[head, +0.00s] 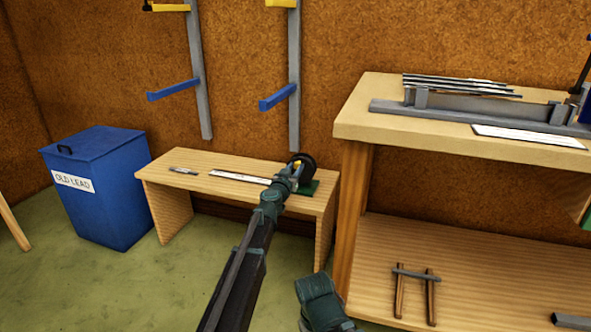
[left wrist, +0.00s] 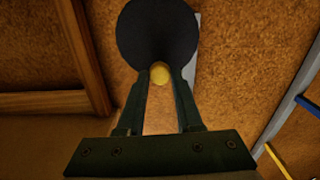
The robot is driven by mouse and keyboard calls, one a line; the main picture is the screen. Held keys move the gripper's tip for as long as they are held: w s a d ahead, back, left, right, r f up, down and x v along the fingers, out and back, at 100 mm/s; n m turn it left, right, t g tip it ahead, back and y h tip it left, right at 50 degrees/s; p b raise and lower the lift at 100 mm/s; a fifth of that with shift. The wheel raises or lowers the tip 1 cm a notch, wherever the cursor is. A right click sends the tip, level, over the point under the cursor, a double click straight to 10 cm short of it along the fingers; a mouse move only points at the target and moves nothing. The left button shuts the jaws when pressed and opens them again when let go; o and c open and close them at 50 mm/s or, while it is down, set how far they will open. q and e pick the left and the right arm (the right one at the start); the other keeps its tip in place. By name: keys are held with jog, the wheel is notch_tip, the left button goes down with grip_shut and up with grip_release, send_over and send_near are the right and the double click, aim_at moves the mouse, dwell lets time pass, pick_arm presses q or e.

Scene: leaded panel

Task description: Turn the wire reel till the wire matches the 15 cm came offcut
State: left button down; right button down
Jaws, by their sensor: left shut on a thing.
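The wire reel (head: 307,163) is a dark disc on a green base (head: 308,188) at the right end of the low wooden bench. In the left wrist view the dark disc (left wrist: 157,28) fills the top, with a round yellow knob (left wrist: 160,74) in front of it. My left gripper (head: 295,172) is at the reel; in the left wrist view its fingers (left wrist: 160,82) are shut on the yellow knob. A pale, narrow strip (head: 238,178) lies left of the reel. A small grey piece (head: 184,170) lies farther left; I cannot tell which is the came offcut. No wire can be made out.
The low bench (head: 165,180) stands by the wall, beside a blue OLD LEAD bin (head: 95,190). A taller workbench (head: 380,110) at right holds grey strips (head: 455,84) and a white sheet (head: 530,136). Wall racks (head: 200,95) with blue arms hang above.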

pick_arm(q)
jog(key=shift+w+a+f+n+b, duration=0.1)
jog(key=shift+a+n, duration=0.2)
jog(key=shift+n, duration=0.75)
jog(key=shift+w+a+f+n+b, duration=0.15)
jog(key=shift+a+n, duration=0.2)
jog(key=shift+n, duration=0.65)
jog(key=shift+w+a+f+n+b, duration=0.1)
jog(key=shift+a+n, duration=0.2)
jog(key=shift+n, duration=0.75)
jog(key=c, duration=0.6)
grip_release()
jog(key=shift+s+a, duration=0.1)
jog(key=shift+s, duration=0.05)
jog(key=v, duration=1.3)
jog(key=shift+s+a, duration=0.1)
jog(key=shift+s, duration=0.15)
jog(key=shift+s, duration=0.1)
